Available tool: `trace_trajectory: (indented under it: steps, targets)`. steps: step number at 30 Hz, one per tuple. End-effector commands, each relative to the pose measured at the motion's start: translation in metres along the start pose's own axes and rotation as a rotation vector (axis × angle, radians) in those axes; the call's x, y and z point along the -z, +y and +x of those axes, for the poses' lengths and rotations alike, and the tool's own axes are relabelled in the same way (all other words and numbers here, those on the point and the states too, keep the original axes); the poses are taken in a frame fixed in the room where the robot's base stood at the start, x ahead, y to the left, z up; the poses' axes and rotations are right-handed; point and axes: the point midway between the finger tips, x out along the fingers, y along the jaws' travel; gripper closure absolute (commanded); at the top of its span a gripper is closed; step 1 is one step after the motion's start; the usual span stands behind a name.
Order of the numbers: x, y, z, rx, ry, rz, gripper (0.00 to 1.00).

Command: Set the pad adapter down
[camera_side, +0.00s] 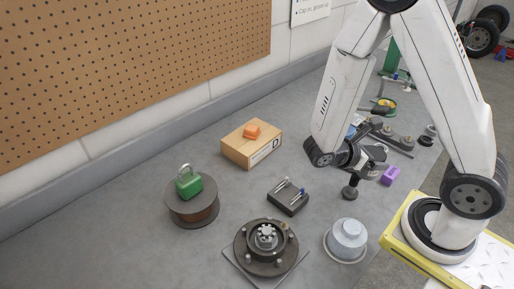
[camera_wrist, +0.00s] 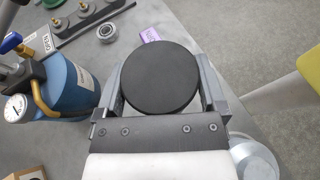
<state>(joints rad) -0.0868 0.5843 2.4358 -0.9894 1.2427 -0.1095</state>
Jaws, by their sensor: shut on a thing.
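The pad adapter (camera_wrist: 161,76) is a black round disc. In the wrist view it sits between the two fingers of my gripper (camera_wrist: 163,82), which is shut on it. In the side view the pad adapter (camera_side: 350,192) shows as a small dark disc with a stem, below my gripper (camera_side: 356,176). It is over the grey bench, to the right of a dark block with metal pins (camera_side: 288,197). I cannot tell whether it touches the bench. Its underside is hidden.
A blue gas bottle with a gauge (camera_wrist: 68,85) stands left of my gripper. A purple block (camera_side: 390,175) lies close on the right. A clear-grey lidded pot (camera_side: 347,238) and a round hub (camera_side: 266,243) stand nearer the front. A cardboard box (camera_side: 250,148) is behind left.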

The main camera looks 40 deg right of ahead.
Motion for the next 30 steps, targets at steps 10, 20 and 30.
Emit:
trace_trajectory:
  steps: [10, 20, 30]
  targets:
    - [0.004, 0.039, -0.01, -0.327, -0.002, -0.135, 1.0]
    - [0.019, 0.069, -0.03, -0.62, -0.002, -0.257, 1.0]
    - [0.043, 0.086, -0.059, -0.904, -0.001, -0.375, 1.0]
